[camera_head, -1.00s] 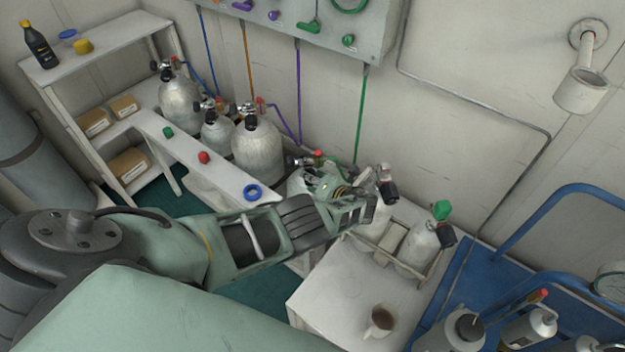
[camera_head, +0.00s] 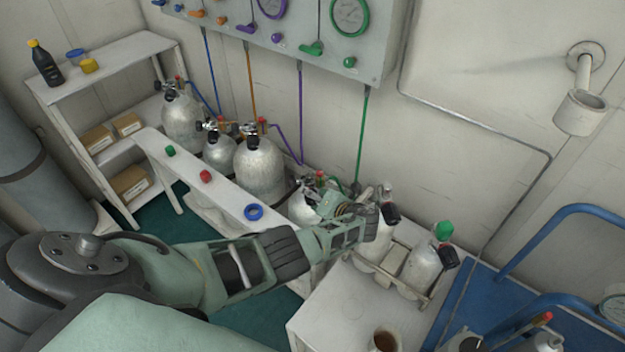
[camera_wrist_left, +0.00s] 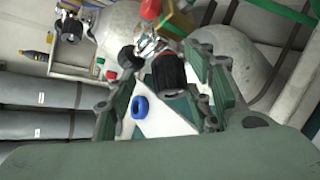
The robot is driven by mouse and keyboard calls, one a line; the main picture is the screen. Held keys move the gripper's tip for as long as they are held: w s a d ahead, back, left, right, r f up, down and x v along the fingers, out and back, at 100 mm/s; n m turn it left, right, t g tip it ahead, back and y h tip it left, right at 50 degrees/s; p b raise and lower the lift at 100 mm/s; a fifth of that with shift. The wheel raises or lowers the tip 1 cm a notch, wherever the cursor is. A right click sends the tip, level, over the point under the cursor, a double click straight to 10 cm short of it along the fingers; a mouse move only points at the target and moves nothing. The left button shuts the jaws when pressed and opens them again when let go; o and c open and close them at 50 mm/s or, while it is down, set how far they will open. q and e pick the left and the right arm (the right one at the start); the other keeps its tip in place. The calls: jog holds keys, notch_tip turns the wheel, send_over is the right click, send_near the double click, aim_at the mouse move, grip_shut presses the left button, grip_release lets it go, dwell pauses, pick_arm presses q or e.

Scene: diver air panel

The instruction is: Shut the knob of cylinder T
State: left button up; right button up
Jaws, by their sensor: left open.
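My left gripper (camera_head: 362,222) reaches in from the left, over the silver cylinder (camera_head: 302,208) below the green hose. In the left wrist view, my left gripper (camera_wrist_left: 165,88) is open, with its fingers on either side of a black ribbed knob (camera_wrist_left: 168,75). The knob sits on a chrome valve (camera_wrist_left: 150,42) with a red part above it. I cannot tell whether the fingers touch the knob. In the head view the gripper hides much of this cylinder and its valve. No letter T is readable on any cylinder.
Several other cylinders (camera_head: 260,168) stand left along the wall behind a white bench (camera_head: 228,192) with a blue ring (camera_head: 254,212). Two small cylinders (camera_head: 424,266) stand in a rack at right, near a mug (camera_head: 384,341). A panel (camera_head: 376,62) hangs above.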

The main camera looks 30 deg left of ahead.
pick_arm(q)
jog(key=shift+a+r, duration=0.1)
jog(key=shift+r, duration=0.6)
jog(key=r, duration=0.6)
jog(key=shift+s+a, duration=0.15)
jog(key=shift+s, duration=0.2)
jog(key=shift+a+r, duration=0.15)
jog(key=shift+r, duration=0.3)
jog(key=shift+w, duration=0.2)
jog(key=shift+d+r, duration=0.1)
jog(key=shift+d, duration=0.15)
